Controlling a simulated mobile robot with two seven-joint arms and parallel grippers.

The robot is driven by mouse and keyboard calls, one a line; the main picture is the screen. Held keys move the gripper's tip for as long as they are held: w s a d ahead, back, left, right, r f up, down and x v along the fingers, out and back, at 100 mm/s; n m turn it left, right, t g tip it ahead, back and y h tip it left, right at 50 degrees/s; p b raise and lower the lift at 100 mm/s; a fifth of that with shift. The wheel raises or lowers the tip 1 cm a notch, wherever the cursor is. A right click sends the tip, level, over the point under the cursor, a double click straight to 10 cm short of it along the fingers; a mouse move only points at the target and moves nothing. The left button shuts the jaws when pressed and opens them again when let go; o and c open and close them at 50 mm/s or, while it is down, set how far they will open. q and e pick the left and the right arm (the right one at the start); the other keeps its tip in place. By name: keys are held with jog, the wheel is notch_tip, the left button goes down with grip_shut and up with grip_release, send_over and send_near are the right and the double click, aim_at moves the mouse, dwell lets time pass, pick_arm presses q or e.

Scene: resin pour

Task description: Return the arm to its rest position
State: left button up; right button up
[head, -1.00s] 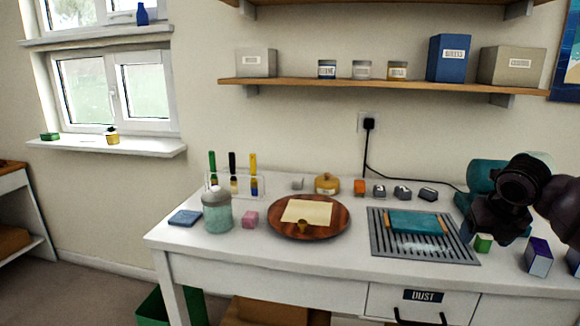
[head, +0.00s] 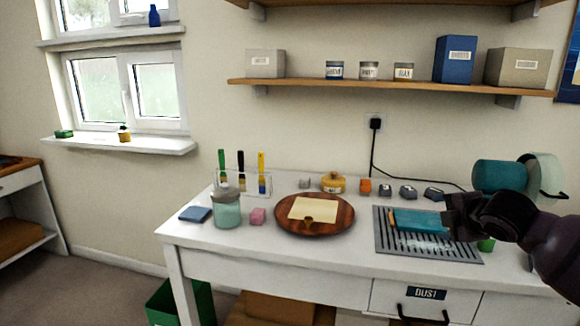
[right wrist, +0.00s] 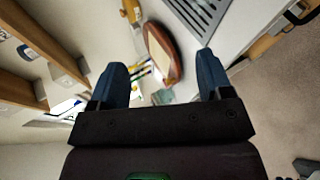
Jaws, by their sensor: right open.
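My right gripper (head: 447,217) comes in from the right in the head view. It is above the right part of the worktable (head: 340,262), in front of the teal block (head: 415,219) on the slatted metal grille (head: 398,256). In the right wrist view the two blue fingers of my right gripper (right wrist: 162,75) are spread wide with nothing held between them. The round wooden board (right wrist: 155,40) and the bench show beyond them. My left gripper is not in view.
The wooden board (head: 340,226) carries a cream sheet (head: 313,209). A jar (head: 228,212), a pink cube (head: 258,216) and a brush holder (head: 257,190) stand at left. A teal cylinder (head: 500,174) lies at back right. A shelf (head: 300,86) runs above.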

jog(key=s+a+f+m+t+y+p, duration=0.1)
jog(key=s+a+f+m+y, duration=0.1)
jog(key=s+a+f+m, duration=0.35)
jog(key=s+a+f+m+t+y+p, duration=0.1)
jog(key=s+a+f+m+t, duration=0.15)
jog(key=s+f+m, duration=0.4)
jog(key=s+f+m+g+h, duration=0.1)
jog(key=s+f+m, duration=0.1)
jog(key=s+f, duration=0.4)
jog(key=s+f+m+g+h+p, duration=0.1)
jog(key=s+f+m+g+h, duration=0.1)
jog(key=s+f, duration=0.5)
jog(key=s+f+m+g+h, duration=0.1)
jog(key=s+f, duration=0.5)
jog(key=s, duration=0.9)
jog(key=shift+s+d+f+m+p, duration=0.25)
jog(key=shift+s+d+m+p, duration=0.1)
jog(key=shift+m, duration=0.45)
